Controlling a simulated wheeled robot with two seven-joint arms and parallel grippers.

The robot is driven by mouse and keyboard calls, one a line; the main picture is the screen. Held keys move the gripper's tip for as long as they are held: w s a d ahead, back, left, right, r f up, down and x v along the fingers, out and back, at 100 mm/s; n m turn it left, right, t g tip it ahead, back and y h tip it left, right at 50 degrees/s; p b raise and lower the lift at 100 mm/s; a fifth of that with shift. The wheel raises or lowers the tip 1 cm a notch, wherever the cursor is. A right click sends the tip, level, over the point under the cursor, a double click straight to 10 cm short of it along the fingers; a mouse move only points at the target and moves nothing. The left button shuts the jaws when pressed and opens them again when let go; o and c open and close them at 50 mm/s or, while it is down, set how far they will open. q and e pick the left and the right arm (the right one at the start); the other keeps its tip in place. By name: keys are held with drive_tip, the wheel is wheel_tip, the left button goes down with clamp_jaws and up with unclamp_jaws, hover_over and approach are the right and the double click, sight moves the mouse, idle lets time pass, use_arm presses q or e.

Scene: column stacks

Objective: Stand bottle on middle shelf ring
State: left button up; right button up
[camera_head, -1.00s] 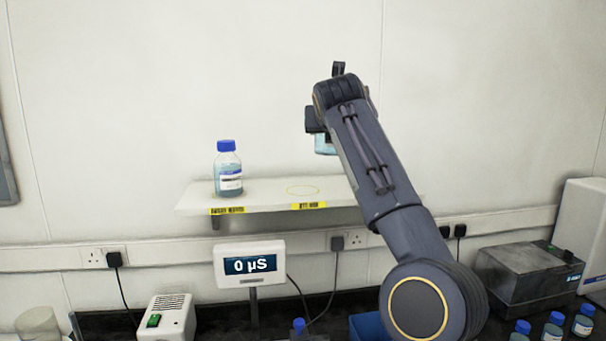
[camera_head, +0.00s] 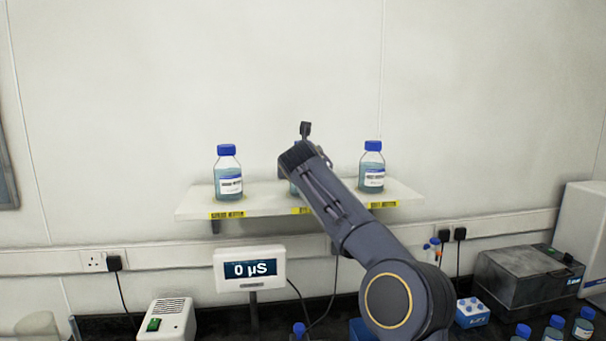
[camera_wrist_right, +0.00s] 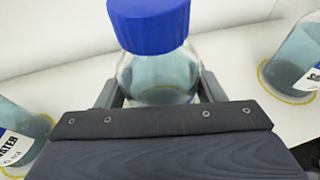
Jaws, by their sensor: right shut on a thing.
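My right gripper (camera_wrist_right: 159,95) is shut on a clear bottle (camera_wrist_right: 158,72) with a blue cap; its fingers lie on both sides of the body. In the head view only a sliver of this held bottle (camera_head: 294,187) shows beside my arm, over the middle of the white shelf (camera_head: 262,199). My wrist hides its base and the middle ring, so I cannot tell whether it touches the shelf. Blue-capped bottles stand upright at the shelf's left (camera_head: 228,176) and right (camera_head: 372,170). My left gripper is out of view.
Yellow labels line the shelf's front edge. Below are a meter reading 0 µS (camera_head: 250,268), a white box with a green switch (camera_head: 167,317), a dark grey instrument (camera_head: 527,275) and several blue-capped bottles at bottom right. The wall stands close behind the shelf.

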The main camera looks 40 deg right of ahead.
idle(0.3)
drive_tip(key=o, duration=1.4)
drive_tip(key=shift+f, duration=0.15)
drive_tip(key=b+v, duration=0.3)
drive_tip(key=v, duration=0.9)
drive_tip(key=shift+a, duration=0.1)
